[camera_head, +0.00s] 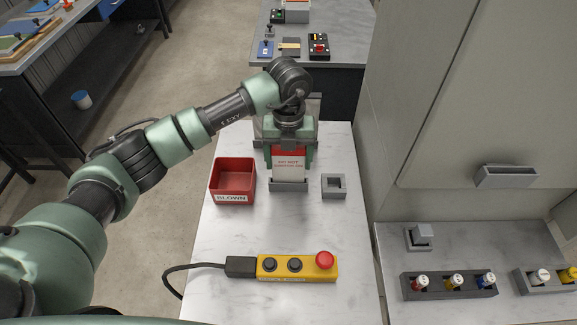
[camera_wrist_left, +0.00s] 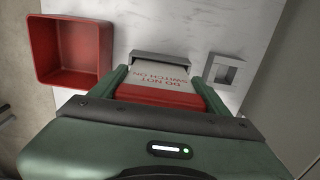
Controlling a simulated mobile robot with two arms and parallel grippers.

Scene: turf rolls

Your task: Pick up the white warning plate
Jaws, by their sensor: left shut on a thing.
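The white warning plate (camera_head: 289,168) has a red top band and red lettering reading "DO NOT SWITCH ON". It stands upright in a grey slotted holder (camera_head: 289,186) on the marble table. My left gripper (camera_head: 290,155) comes from above and is shut on the plate, one finger at each side edge. In the left wrist view the plate (camera_wrist_left: 165,82) sits between the green fingers (camera_wrist_left: 165,88), its far edge at the grey holder (camera_wrist_left: 161,56). I cannot tell whether its lower edge is still inside the holder. My right gripper is not in view.
A red open bin (camera_head: 232,199) labelled "BLOWN" stands left of the holder. A small grey square socket (camera_head: 333,186) stands to its right. A yellow button box (camera_head: 297,267) with a cable lies in front. The marble between is clear. A grey cabinet (camera_head: 460,95) rises at right.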

